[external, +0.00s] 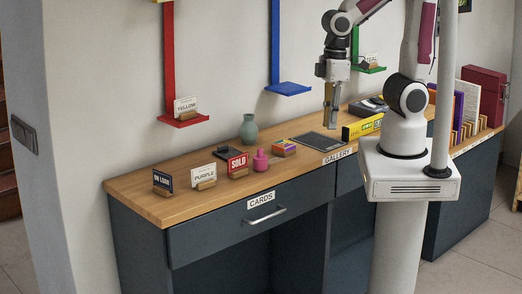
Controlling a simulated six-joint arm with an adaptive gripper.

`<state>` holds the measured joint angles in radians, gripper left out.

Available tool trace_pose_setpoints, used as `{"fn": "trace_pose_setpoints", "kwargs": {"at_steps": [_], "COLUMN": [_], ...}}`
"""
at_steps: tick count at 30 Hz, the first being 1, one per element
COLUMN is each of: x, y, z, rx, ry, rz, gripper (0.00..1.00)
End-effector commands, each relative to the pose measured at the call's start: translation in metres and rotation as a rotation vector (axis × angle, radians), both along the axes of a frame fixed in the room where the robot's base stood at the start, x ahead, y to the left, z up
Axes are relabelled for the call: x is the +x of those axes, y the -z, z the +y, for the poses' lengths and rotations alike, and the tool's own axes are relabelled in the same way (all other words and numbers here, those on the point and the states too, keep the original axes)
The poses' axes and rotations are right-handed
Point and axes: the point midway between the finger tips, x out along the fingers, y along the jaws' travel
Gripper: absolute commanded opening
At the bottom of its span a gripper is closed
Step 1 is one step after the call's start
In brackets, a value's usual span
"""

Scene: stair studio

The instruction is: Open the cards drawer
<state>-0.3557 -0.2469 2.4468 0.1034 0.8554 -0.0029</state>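The cards drawer (220,228) is a dark blue-grey front under the left part of the wooden counter. It carries a white CARDS label (261,200) and a silver bar handle (267,215). The drawer front looks flush with the cabinet, so it appears shut. My gripper (331,124) points down above the counter, behind and to the right of the handle, well apart from it. It seems to hold nothing, but its fingers are small and seen side-on, so I cannot tell how far apart they are.
On the wooden counter (140,205) stand small signs ON LOAN (162,181), PURPLE (205,173) and SOLD (238,163), a pink bottle (260,161) and a green vase (249,129). A dark pad (318,143) lies below my gripper. The space before the drawer is clear.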

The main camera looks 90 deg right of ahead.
Motion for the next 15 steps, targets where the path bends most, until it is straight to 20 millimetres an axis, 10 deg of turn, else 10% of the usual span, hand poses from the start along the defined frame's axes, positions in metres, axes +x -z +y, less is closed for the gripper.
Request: {"fn": "trace_pose_setpoints", "kwargs": {"at_steps": [15], "x": [0.009], "y": [0.060], "z": [0.083], "rx": [0.058], "ry": [-0.082], "rz": [0.114], "gripper": [0.14]}}
